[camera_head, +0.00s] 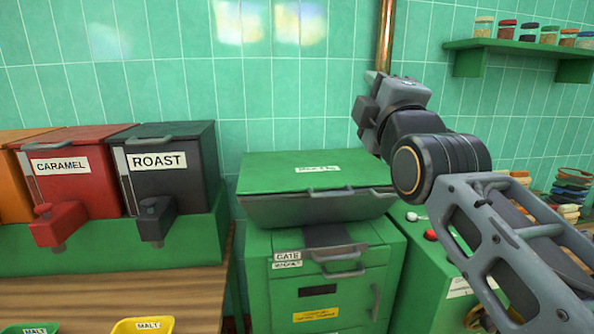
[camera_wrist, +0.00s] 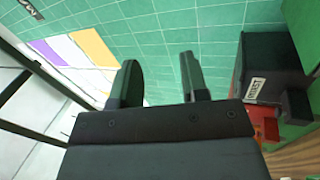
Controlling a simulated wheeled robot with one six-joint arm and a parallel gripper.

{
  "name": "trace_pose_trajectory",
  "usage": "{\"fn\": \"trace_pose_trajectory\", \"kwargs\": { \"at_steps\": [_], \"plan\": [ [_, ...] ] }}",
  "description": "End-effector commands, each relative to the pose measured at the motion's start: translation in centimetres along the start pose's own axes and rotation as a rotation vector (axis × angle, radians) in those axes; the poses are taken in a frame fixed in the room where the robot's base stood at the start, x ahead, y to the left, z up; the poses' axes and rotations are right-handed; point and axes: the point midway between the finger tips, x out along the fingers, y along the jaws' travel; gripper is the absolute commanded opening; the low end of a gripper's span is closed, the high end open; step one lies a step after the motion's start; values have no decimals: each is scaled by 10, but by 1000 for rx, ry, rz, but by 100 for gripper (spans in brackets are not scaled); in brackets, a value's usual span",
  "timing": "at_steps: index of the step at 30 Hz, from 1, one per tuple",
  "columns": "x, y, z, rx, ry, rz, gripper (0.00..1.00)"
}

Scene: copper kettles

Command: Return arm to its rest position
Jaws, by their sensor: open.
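My arm reaches in from the lower right in the head view and bends upward. My gripper (camera_wrist: 161,80) shows in the wrist view with its two dark fingers apart and nothing between them. Beyond the fingers is the green tiled wall. In the head view the wrist end of my arm is raised in front of the wall, above and right of the green machine; the fingertips are hard to make out there.
A black ROAST dispenser (camera_head: 170,178) and a red CARAMEL dispenser (camera_head: 75,180) stand at left. A green lidded machine (camera_head: 300,178) stands in the middle. A copper pipe (camera_head: 385,35) and a jar shelf (camera_head: 520,48) are behind my arm.

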Motion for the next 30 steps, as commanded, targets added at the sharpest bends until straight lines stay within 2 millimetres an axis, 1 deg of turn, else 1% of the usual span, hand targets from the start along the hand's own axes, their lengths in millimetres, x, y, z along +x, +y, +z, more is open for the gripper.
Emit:
{"fn": "trace_pose_trajectory", "kwargs": {
  "at_steps": [5, 8, 9, 11, 14, 17, 18, 20, 21, 22, 24, 27, 30],
  "plan": [
    [-1, -35, 9, 120, -39, -138, 41],
    [-5, -62, 16, 213, -82, -237, 41],
    [-8, -75, 19, 259, -105, -285, 41],
    [-13, -95, 24, 332, -145, -357, 41],
    [-29, -132, 34, 469, -241, -489, 41],
    [-55, -175, 44, 634, -387, -644, 41],
    [-69, -193, 48, 705, -463, -708, 41],
    [-95, -220, 54, 814, -599, -801, 41],
    [-114, -236, 57, 882, -697, -857, 41],
    [-128, -247, 59, 927, -769, -892, 41],
    [-158, -267, 62, 1014, -930, -957, 41],
    [-195, -286, 64, 1098, -1125, -1013, 41],
    [-220, -296, 64, 1146, -1264, -1039, 41]
  ]
}}
